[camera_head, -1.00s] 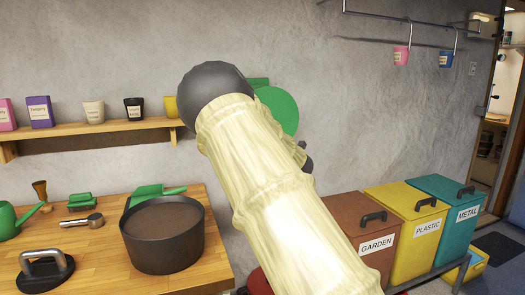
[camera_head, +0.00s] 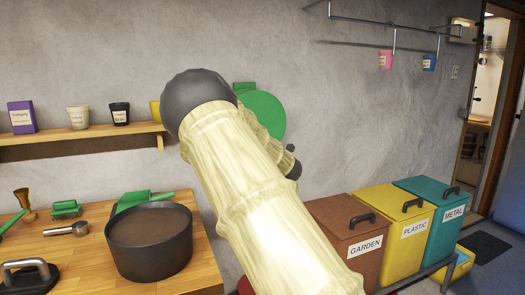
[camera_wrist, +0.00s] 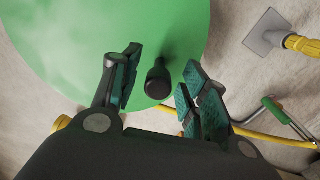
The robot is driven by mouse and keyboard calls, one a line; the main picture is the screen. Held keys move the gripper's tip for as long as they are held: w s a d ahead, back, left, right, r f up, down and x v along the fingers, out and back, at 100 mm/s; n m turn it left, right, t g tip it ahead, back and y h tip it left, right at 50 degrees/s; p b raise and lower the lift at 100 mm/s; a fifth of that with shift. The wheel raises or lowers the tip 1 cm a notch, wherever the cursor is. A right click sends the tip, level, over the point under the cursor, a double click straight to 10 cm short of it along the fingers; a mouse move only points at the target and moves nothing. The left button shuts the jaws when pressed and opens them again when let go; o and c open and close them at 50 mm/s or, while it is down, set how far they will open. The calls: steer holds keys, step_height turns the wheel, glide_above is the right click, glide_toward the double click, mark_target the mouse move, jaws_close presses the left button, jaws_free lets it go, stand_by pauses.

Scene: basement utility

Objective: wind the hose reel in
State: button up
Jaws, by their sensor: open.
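The hose reel shows in the head view as a green disc (camera_head: 266,112) on the grey wall, partly hidden behind my arm. In the wrist view its green face (camera_wrist: 95,35) fills the upper left. A black knob handle (camera_wrist: 158,80) stands out from the face near its lower right edge. My gripper (camera_wrist: 161,62) is open, with one finger left of the knob and one right of it. The knob appears between the fingers, and I cannot tell how deep. A yellow hose (camera_wrist: 275,137) runs past below the reel. My arm hides the gripper's jaws in the head view.
A wooden bench (camera_head: 78,248) with a black pot (camera_head: 148,245) stands at left, under a wall shelf (camera_head: 85,135) with small pots. Brown (camera_head: 345,232), yellow (camera_head: 400,235) and teal (camera_head: 440,215) bins stand at right. A green-handled tool (camera_wrist: 285,115) shows right of the gripper.

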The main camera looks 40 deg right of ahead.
steer(key=v, duration=1.2)
stand_by(0.4)
steer(key=s+a+f+m+g+p, duration=0.1)
steer(key=s+a+f+m+g, duration=0.1)
steer(key=f, duration=0.8)
steer(key=s+a+f+m+g+p, duration=0.1)
steer(key=s+a+f+m+g, duration=0.15)
steer(key=f, duration=0.65)
steer(key=s+a+f+m+g+p, duration=0.1)
steer(key=s+a+f+m+g, duration=0.25)
steer(key=f, duration=0.65)
steer(key=s+a+f+m+g+p, duration=0.15)
steer(key=s+a+f, duration=0.25)
steer(key=s+f, duration=0.45)
steer(key=s+a+f+m+g+y, duration=0.1)
steer(key=s+a+f, duration=0.4)
steer(key=s, duration=0.6)
steer(key=s+a+f+m+g+y+p, duration=0.1)
steer(key=s+a+f+m+g, duration=0.3)
steer(key=s+a, duration=0.6)
steer(key=s+a+f+m+g+y+p, duration=0.1)
steer(key=s+a+f+m+g+y, duration=0.1)
steer(key=s+a+f, duration=0.5)
steer(key=s+a+m+g, duration=0.1)
steer(key=s, duration=0.4)
steer(key=shift+f, duration=0.35)
steer(key=shift+a+g, duration=0.1)
steer(key=shift+g, duration=0.15)
